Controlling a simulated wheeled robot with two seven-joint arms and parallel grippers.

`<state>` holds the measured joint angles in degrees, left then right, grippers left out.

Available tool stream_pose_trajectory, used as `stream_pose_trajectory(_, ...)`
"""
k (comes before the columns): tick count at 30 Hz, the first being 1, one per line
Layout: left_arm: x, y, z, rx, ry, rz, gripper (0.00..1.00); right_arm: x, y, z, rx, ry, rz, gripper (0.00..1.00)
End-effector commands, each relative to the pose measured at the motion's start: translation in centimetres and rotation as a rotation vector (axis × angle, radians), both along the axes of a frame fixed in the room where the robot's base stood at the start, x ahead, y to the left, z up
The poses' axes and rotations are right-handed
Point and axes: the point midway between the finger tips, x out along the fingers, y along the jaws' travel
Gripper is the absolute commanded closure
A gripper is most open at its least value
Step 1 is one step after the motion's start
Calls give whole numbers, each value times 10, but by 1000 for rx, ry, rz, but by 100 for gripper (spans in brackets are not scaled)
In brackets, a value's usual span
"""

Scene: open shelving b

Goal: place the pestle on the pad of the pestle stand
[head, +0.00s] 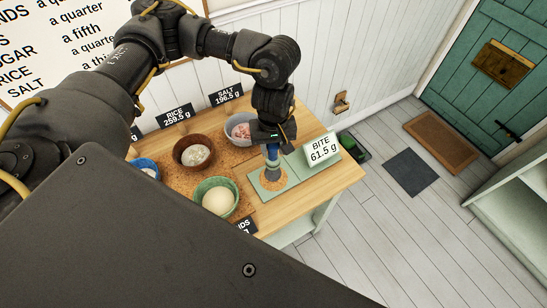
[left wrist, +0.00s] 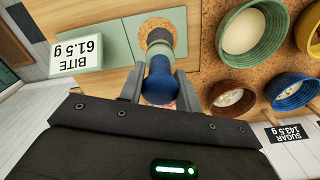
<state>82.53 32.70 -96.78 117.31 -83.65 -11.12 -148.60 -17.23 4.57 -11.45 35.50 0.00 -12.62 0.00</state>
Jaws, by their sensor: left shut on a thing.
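The pestle has a blue handle and a grey-green lower end (head: 272,172). It stands about upright in my left gripper (head: 273,148), whose two fingers are shut on the blue handle. The left wrist view shows the blue handle (left wrist: 159,80) between the fingers. The pestle stand is a flat pale green plate (head: 291,180) with a round cork pad (head: 270,185). The pestle's lower end is over the pad and hides part of it; I cannot tell whether they touch. The pad also shows in the left wrist view (left wrist: 150,27). My right gripper is not in view.
A scale display reading BITE 61.5 g (head: 322,149) stands close right of the pestle. A green bowl (head: 215,197), a brown bowl (head: 194,152), a grey bowl (head: 240,129) and a blue bowl (head: 146,169) are to the left. The wooden table's right end (head: 345,172) is clear.

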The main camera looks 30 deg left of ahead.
Motion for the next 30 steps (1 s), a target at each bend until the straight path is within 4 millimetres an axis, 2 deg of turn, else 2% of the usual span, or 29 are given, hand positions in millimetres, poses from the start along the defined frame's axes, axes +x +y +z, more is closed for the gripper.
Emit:
stream_pose_trajectory(1,3,1,-6,0,-1,2,88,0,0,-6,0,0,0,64)
stream_pose_trajectory(10,8,3,-11,0,-1,1,88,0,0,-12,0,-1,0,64)
stream_pose_trajectory(13,14,5,-22,-1,-1,2,88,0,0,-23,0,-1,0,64)
stream_pose_trajectory(18,13,5,-45,-2,1,0,88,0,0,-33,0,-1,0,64)
stream_pose_trajectory(30,13,5,-49,-1,-2,-1,88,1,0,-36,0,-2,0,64)
